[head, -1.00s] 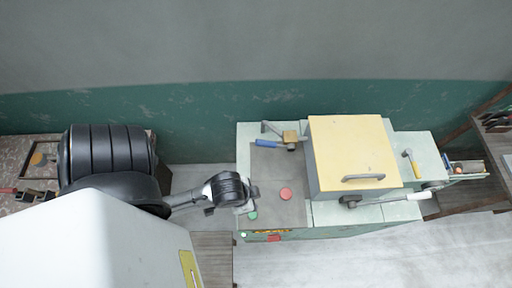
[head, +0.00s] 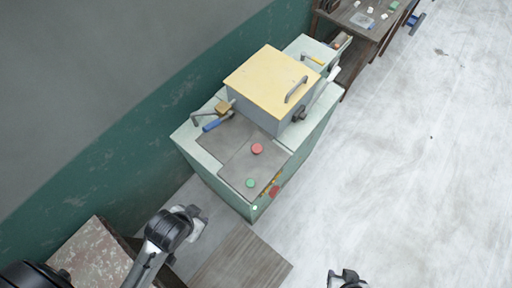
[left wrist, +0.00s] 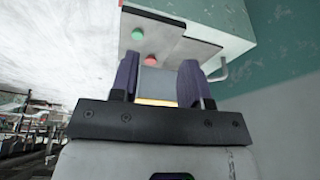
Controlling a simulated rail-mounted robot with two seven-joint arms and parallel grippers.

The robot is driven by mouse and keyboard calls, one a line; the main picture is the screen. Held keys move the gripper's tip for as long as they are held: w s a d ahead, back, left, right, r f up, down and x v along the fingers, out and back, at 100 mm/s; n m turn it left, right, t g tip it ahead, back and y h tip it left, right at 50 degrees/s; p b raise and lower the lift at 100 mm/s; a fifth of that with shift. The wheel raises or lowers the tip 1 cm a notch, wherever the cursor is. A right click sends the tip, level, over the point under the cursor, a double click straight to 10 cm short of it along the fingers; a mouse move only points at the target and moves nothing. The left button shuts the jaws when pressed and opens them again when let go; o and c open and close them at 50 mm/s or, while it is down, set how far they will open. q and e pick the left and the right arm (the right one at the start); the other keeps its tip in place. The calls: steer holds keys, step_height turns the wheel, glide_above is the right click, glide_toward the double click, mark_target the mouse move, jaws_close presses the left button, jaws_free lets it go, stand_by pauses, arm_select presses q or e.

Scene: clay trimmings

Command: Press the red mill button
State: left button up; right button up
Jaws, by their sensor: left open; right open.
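The red mill button (head: 257,148) is a round cap on the grey top plate of the pale green mill (head: 228,190). It also shows in the left wrist view (left wrist: 150,60), between the dark fingers. A green button (head: 250,183) sits near it, closer to the plate's corner. My left gripper (head: 194,219) is apart from the mill, low and left of it in the head view. In the left wrist view its fingers (left wrist: 159,66) are spread with nothing held. My right gripper (head: 345,281) shows at the bottom edge, away from the mill, open with no object visible in it.
A yellow-lidded box (head: 272,76) with a handle stands on the mill behind the buttons. A blue-handled tool (head: 216,123) lies beside it. A worn table (head: 95,250) is at lower left, and a wooden surface (head: 240,264) lies below the mill. The floor right is clear.

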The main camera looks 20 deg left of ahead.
arm_select(q)
steer(key=shift+s+d, duration=0.1)
steer(key=shift+s, duration=0.1)
steer(key=c, duration=0.8)
stand_by(1.3)
